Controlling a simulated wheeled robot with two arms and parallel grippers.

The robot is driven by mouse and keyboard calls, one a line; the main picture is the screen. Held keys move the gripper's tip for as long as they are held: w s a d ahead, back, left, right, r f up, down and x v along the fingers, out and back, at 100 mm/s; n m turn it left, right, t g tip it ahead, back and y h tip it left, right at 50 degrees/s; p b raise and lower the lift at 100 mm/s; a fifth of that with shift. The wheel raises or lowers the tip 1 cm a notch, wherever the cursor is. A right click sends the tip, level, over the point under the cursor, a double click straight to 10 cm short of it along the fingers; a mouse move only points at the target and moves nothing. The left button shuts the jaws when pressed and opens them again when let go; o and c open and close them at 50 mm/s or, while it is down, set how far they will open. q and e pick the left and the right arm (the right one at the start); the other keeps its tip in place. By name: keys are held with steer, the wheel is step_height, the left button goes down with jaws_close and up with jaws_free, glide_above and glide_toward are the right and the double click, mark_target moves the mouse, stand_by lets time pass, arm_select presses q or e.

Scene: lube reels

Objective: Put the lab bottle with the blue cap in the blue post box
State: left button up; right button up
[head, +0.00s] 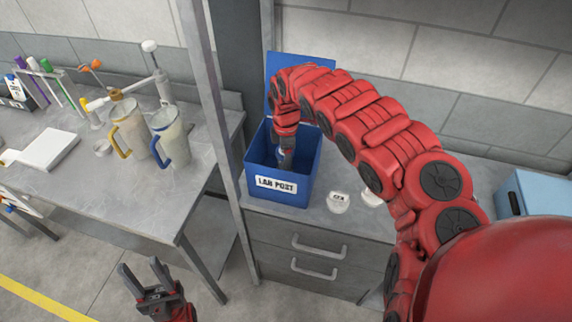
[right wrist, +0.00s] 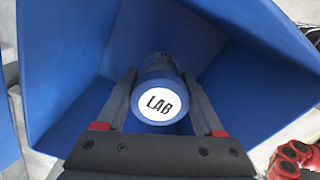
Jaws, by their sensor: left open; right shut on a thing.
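The blue post box (head: 300,187), labelled "LAB POST", stands on the grey cabinet top with its lid raised at the back. My right gripper (head: 287,158) reaches down into its opening from above. In the right wrist view, the lab bottle's blue cap (right wrist: 142,118) has a white disc marked "LAB". My right gripper (right wrist: 160,76) is shut on this bottle, with blue box walls around it. The bottle's lower body is hidden below the cap. My left gripper (head: 146,274) is open and empty, low over the floor by the left table.
Two white-capped containers (head: 338,202) stand right of the box, one partly behind my right arm. A light blue case (head: 537,190) is at far right. The left table (head: 75,200) holds two jugs (head: 170,138), a tube rack and other lab items. A grey post (head: 212,90) stands left of the box.

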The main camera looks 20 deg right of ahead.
step_height(320, 180, down, 4)
steer(key=shift+w+r+p, duration=0.1)
steer(key=shift+p, duration=0.45)
steer(key=shift+d+f, duration=0.1)
steer(key=shift+f, duration=0.15)
steer(key=shift+f, duration=0.15)
steer(key=o, duration=1.5)
steer(key=shift+c, duration=0.2)
steer(key=shift+r, duration=0.7)
step_height(320, 180, up, 10)
steer(key=shift+r+b, duration=0.1)
steer(key=shift+b, duration=1.15)
steer(key=shift+r, duration=0.3)
